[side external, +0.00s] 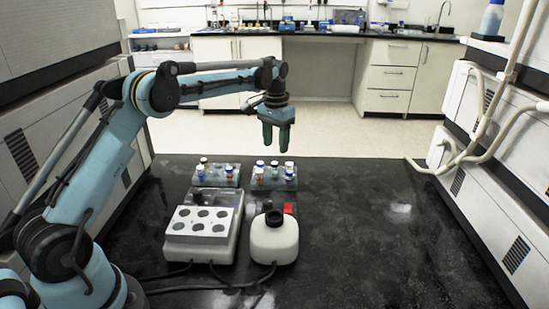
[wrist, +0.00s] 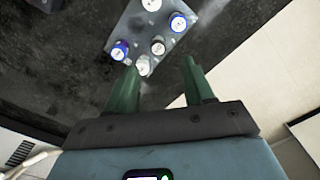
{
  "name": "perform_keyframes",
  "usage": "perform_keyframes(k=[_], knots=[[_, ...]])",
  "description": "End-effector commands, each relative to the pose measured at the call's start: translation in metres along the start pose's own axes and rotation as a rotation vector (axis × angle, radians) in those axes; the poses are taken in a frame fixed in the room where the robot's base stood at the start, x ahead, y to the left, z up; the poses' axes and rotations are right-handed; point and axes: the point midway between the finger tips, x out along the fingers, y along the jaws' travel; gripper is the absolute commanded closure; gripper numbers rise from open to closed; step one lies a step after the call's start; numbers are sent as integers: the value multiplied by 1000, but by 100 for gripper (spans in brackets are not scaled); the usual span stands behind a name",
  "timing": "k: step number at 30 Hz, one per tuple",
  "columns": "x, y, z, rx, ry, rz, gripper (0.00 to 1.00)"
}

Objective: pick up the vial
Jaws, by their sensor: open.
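Several capped vials stand upright in a grey rack (side external: 274,185) on the dark bench; the pictures do not single out one as the vial. In the wrist view this rack (wrist: 140,28) holds a vial with a blue-rimmed cap (wrist: 178,22), another blue-rimmed one (wrist: 120,50), and white-capped ones, including one (wrist: 143,66) nearest my fingers. My gripper (side external: 276,143) hangs above this rack with its green fingers pointing down. The fingers are apart and empty; in the wrist view the gap (wrist: 160,65) lies by the rack's near edge.
A second rack (side external: 215,182) of vials stands just to the left. In front are a white block with round wells (side external: 201,222) and a white device with a dark top (side external: 274,238), with cables. The bench to the right (side external: 380,230) is clear.

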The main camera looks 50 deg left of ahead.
Motion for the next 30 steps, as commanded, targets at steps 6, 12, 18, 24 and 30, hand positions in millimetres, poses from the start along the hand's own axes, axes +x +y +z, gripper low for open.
perform_keyframes(k=[6,12,18,24,30], knots=[[13,0,1,0,0,0,48],[35,1,5,0,0,0,48],[58,2,6,0,1,0,48],[63,2,6,0,0,0,48],[62,2,6,0,0,0,61]])
